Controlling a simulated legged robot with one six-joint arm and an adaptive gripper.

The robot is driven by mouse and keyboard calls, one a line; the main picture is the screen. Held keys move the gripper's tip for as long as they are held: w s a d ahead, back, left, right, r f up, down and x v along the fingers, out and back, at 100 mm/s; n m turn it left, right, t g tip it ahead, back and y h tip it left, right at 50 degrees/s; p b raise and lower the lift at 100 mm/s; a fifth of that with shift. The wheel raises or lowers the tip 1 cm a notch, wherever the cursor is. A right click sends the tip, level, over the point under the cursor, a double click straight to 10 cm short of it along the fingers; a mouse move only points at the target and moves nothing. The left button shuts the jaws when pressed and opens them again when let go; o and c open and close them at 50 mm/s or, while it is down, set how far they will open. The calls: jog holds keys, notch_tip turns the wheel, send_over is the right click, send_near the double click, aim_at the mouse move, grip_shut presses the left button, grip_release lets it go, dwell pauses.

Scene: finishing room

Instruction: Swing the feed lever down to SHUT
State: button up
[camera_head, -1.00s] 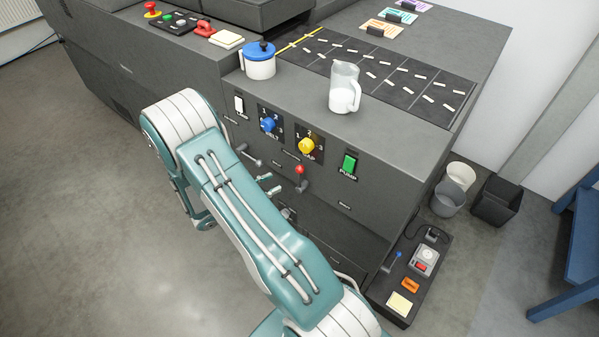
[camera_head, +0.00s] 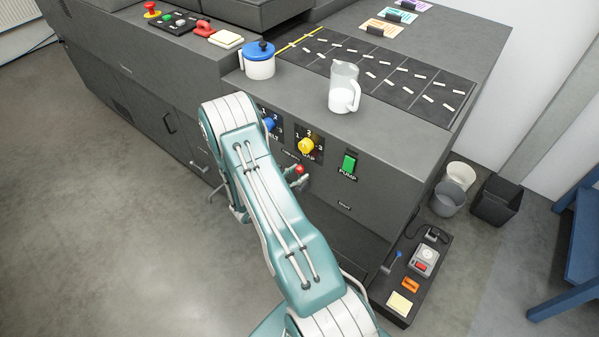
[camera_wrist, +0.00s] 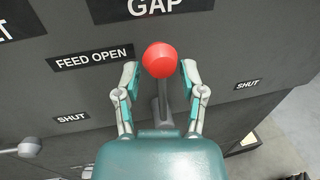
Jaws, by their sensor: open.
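The feed lever (camera_wrist: 160,60) has a red ball on a dark grey stem. Its ball is level with the "FEED OPEN" label (camera_wrist: 93,58), below the "GAP" label. A "SHUT" label (camera_wrist: 72,118) is lower left and another (camera_wrist: 247,84) is to the right. The lever's red ball also shows in the head view (camera_head: 299,169), below the yellow knob. My gripper (camera_wrist: 160,68) is open, with one finger on each side of the ball and small gaps between.
A grey ball-ended handle (camera_wrist: 29,147) is at the lower left in the wrist view. The yellow knob (camera_head: 306,146), blue knob (camera_head: 269,123) and green pump switch (camera_head: 349,163) are close by on the panel. A jug (camera_head: 343,88) and blue-lidded pot (camera_head: 259,61) stand above.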

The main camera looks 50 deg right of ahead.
jog(key=shift+d, duration=0.35)
grip_shut()
jog(key=shift+r, duration=0.15)
